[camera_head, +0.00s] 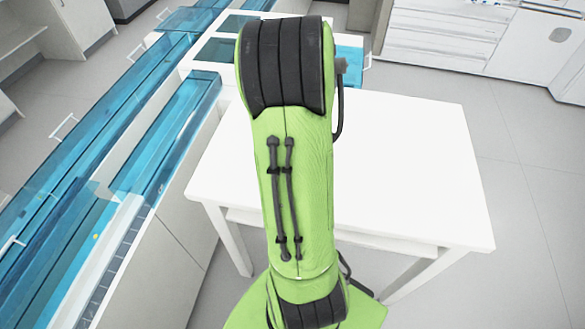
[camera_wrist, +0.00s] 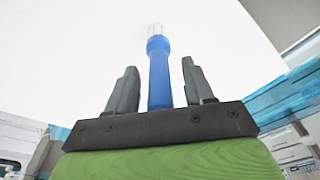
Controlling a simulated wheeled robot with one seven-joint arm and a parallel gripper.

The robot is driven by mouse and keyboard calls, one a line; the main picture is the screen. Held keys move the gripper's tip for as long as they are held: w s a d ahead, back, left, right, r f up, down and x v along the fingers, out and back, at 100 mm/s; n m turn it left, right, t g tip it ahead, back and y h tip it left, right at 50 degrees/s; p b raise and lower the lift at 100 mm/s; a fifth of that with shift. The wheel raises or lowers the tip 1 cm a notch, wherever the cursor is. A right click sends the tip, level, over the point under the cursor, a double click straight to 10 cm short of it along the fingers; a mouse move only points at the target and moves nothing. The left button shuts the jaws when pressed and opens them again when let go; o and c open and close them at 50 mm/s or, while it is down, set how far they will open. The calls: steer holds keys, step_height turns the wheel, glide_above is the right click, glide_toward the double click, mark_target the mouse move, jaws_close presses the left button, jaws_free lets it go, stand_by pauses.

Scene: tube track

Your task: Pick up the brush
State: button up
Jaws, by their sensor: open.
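In the wrist view, the brush (camera_wrist: 158,80) has a blue handle and a pale, whitish far end. It stands out against a broad white surface. My gripper (camera_wrist: 160,64) is open, with one dark finger on each side of the blue handle. A gap shows between each finger and the handle. The handle's near end is hidden behind the gripper's dark base. In the head view neither the brush nor my gripper can be seen; my green arm covers the middle of the picture.
A white table (camera_head: 415,150) stands under my arm, and its right part is bare. A long blue transparent tube track (camera_head: 110,170) runs along the left. White cabinets (camera_head: 445,35) stand at the back right. Open grey floor (camera_head: 535,190) lies to the right.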

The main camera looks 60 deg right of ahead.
jaws_close()
steer(key=shift+r, duration=0.1)
